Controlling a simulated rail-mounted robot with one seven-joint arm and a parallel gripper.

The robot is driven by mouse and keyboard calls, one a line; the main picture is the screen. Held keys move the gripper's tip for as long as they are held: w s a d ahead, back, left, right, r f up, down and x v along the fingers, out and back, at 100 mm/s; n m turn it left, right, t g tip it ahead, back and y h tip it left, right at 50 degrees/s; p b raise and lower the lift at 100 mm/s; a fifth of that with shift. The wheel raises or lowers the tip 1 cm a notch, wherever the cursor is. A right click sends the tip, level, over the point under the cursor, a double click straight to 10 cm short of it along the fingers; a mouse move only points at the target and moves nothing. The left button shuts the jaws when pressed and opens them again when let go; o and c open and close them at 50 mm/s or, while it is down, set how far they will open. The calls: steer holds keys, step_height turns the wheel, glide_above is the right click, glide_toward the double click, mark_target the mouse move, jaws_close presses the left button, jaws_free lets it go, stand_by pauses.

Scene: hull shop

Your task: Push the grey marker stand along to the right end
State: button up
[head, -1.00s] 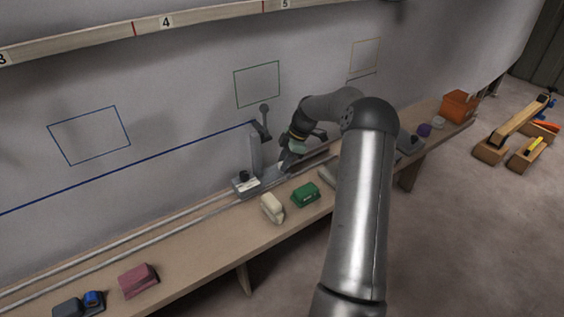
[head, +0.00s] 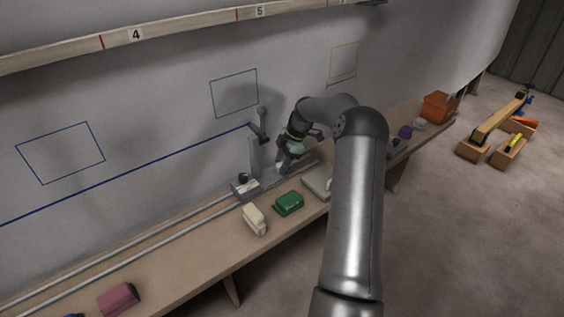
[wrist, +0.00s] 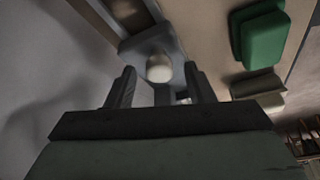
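The grey marker stand (head: 255,160) stands upright on the rails along the bench, with a dark lever at its top and a low grey base. A blue line on the wall ends at its upper part. My gripper (head: 284,163) is low at the stand's right side, pointing down over the base. In the wrist view, my gripper's fingers (wrist: 160,82) are apart, one on each side of a pale round knob (wrist: 159,68) on a grey plate. Gaps show beside the knob; whether a finger touches it I cannot tell. My arm hides part of the rails to the right.
A cream block (head: 255,219), a green block (head: 288,203) and a pink block (head: 118,299) lie along the bench front (head: 190,275). An orange bin (head: 439,107) stands at the far right end. Wooden trestles (head: 496,130) are on the floor beyond.

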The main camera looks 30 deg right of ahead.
steer(key=p+v, duration=0.2)
steer(key=v, duration=1.5)
steer(key=shift+d+r, duration=0.15)
steer(key=shift+s, duration=0.1)
